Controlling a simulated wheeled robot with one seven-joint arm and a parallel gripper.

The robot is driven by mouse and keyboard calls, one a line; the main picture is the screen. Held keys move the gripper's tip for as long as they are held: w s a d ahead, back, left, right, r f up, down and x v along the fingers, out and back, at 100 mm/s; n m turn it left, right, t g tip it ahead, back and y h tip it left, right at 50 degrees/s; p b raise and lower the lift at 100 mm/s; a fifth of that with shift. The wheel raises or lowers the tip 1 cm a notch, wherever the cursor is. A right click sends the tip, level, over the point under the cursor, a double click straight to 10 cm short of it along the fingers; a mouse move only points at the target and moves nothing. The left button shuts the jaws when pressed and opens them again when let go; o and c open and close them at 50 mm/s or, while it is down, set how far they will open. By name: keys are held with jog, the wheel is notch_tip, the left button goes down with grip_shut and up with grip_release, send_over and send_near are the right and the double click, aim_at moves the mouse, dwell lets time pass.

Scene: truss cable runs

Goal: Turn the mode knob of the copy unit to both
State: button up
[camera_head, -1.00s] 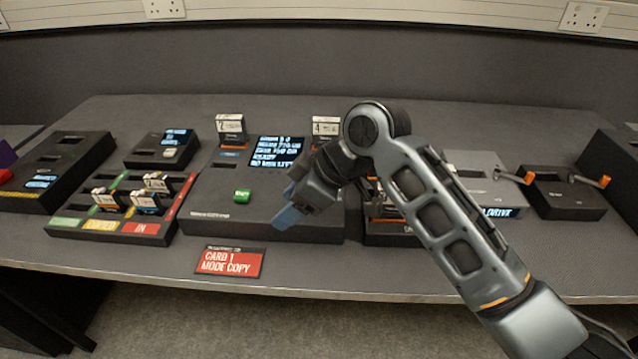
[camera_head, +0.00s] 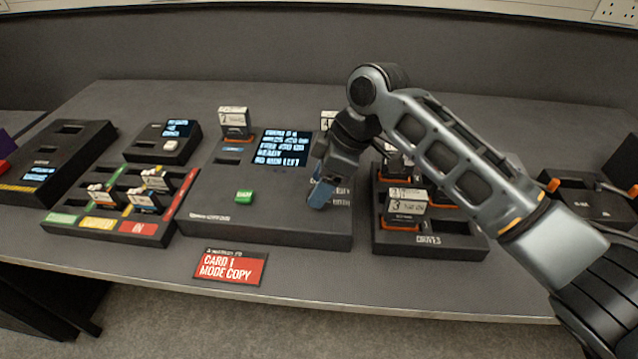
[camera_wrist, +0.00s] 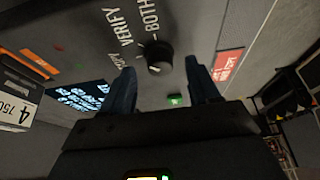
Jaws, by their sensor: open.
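The copy unit (camera_head: 215,210) is the dark box in the middle of the desk, with a lit text screen (camera_head: 281,148) and a green button (camera_head: 244,197). Its black round mode knob (camera_wrist: 159,58) shows in the wrist view, beside the white labels COPY, VERIFY and BOTH (camera_wrist: 150,16). Which label it points at I cannot tell clearly. My gripper (camera_head: 320,196) points down over the unit's right part and hides the knob in the head view. In the wrist view my gripper's blue fingers (camera_wrist: 160,75) are open, one on either side of the knob; contact cannot be made out.
A card rack (camera_head: 428,242) with upright cards stands just right of the unit. A sorting tray (camera_head: 110,228) with cards is at the left. Cards stand in slots at the unit's back (camera_head: 234,122). A red mode-copy sign (camera_head: 231,267) lies in front.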

jog(key=shift+a+f, duration=0.25)
jog(key=shift+f, duration=0.35)
jog(key=c, duration=1)
